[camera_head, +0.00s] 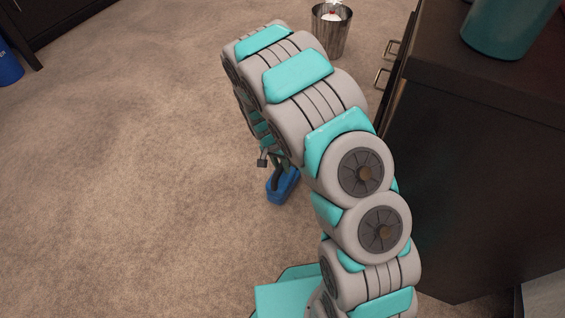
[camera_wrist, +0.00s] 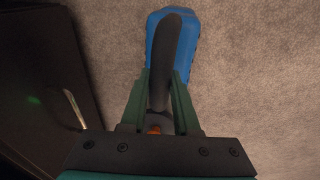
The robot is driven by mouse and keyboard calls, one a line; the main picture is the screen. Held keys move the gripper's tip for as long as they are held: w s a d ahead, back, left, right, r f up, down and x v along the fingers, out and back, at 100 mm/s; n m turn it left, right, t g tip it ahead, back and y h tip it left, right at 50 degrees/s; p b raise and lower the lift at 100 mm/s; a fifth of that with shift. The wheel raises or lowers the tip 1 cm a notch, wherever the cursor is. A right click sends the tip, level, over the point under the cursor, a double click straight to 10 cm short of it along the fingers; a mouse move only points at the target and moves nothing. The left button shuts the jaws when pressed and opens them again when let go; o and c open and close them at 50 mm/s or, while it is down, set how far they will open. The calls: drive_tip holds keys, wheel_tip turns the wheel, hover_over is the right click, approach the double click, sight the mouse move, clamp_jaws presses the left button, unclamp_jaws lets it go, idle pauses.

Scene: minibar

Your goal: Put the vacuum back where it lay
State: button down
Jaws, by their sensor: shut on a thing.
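The vacuum (camera_head: 283,188) is a small blue hand-held unit with a dark handle. In the head view it hangs below my arm, close to or on the carpet; I cannot tell whether it touches. In the wrist view the blue body (camera_wrist: 188,62) shows at the top middle, its dark handle running down between my green fingers. My gripper (camera_wrist: 162,80) is shut on the vacuum's handle. In the head view my gripper (camera_head: 277,156) is partly hidden by my arm.
A dark cabinet (camera_head: 470,150) with metal handles stands on the right, a teal container (camera_head: 508,28) on its top. A metal bin (camera_head: 331,32) stands on the carpet at the back. A blue bin (camera_head: 8,62) is at the far left. The carpet (camera_head: 130,180) at left is clear.

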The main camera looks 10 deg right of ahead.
drive_tip(key=shift+w+d+f, duration=0.1)
drive_tip(key=shift+w+d, duration=0.15)
drive_tip(key=shift+w, duration=0.85)
drive_tip(key=shift+w+d+f, duration=0.1)
drive_tip(key=shift+w+d, duration=0.1)
drive_tip(key=shift+w, duration=0.85)
drive_tip(key=shift+a+b+x, duration=0.15)
drive_tip(key=shift+b+x, duration=0.05)
drive_tip(key=shift+x, duration=0.65)
drive_tip(key=shift+a+b+x, duration=0.15)
drive_tip(key=shift+a+x, duration=0.05)
drive_tip(key=shift+x, duration=0.6)
drive_tip(key=shift+f, duration=0.1)
drive_tip(key=c, duration=0.6)
unclamp_jaws()
drive_tip(key=shift+c, duration=0.2)
drive_tip(key=p+v, duration=0.1)
drive_tip(key=v, duration=1.1)
drive_tip(key=shift+d, duration=0.1)
